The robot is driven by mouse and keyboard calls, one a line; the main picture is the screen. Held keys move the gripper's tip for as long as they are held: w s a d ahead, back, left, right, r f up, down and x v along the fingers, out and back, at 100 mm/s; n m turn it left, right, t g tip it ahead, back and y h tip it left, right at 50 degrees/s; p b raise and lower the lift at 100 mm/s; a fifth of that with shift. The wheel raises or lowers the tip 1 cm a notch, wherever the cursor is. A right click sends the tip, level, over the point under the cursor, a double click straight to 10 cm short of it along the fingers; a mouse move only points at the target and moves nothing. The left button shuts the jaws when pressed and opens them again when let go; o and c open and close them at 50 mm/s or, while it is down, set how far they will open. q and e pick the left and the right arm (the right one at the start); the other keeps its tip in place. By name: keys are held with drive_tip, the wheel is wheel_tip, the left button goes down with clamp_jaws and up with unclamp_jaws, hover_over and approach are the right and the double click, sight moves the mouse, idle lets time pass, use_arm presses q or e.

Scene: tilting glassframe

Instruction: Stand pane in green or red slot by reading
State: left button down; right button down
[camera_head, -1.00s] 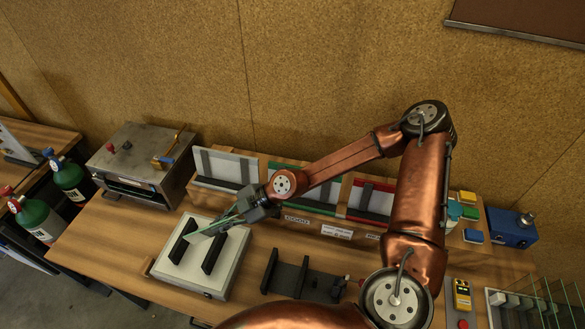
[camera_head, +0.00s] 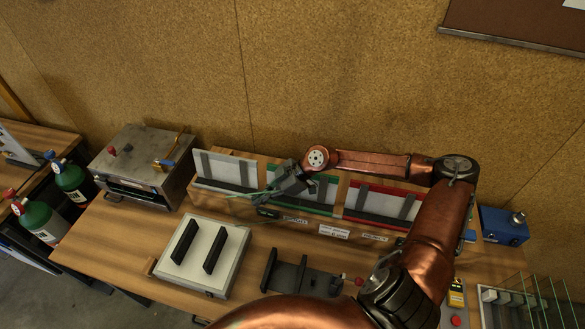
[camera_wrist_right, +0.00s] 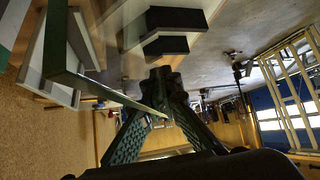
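My right gripper (camera_head: 270,196) is in front of the wooden rack, near the border of the left and green bays. Its fingers are closed on a clear glass pane with dark green edges (camera_wrist_right: 110,95), shown in the right wrist view. The pane is hard to make out in the head view. The green slot (camera_head: 318,207) is the middle bay of the rack, partly behind the gripper. The red slot (camera_head: 372,218) is the right bay. Both have pale backs with dark upright bars. A white plate (camera_head: 190,280) with two black bars stands empty. My left gripper is not in view.
A dark fixture (camera_head: 300,280) lies right of the white plate. A metal box (camera_head: 145,165) stands left of the rack. A yellow handheld device (camera_head: 456,297) and a glass pane rack (camera_head: 525,300) are at the right. Text on the labels is too small to read.

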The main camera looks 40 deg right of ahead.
drive_tip(key=d+r+m+p, duration=0.1)
drive_tip(key=d+r+m, duration=0.1)
drive_tip(key=d, duration=0.4)
drive_tip(key=d+r+m+t+h+p, duration=0.1)
drive_tip(key=d+r+m+p, duration=0.1)
drive_tip(key=d, duration=0.5)
drive_tip(key=shift+d+m+t, duration=0.2)
drive_tip(key=shift+m+t, duration=0.1)
drive_tip(key=shift+m, duration=0.5)
drive_tip(key=shift+w+r, duration=0.1)
drive_tip(key=w+d+f+b, duration=0.2)
drive_tip(key=w+d+f, duration=0.1)
drive_tip(key=d+f, duration=0.2)
drive_tip(key=shift+w+f, duration=0.35)
drive_tip(key=shift+d, duration=0.1)
drive_tip(key=shift+f, duration=0.15)
idle(0.4)
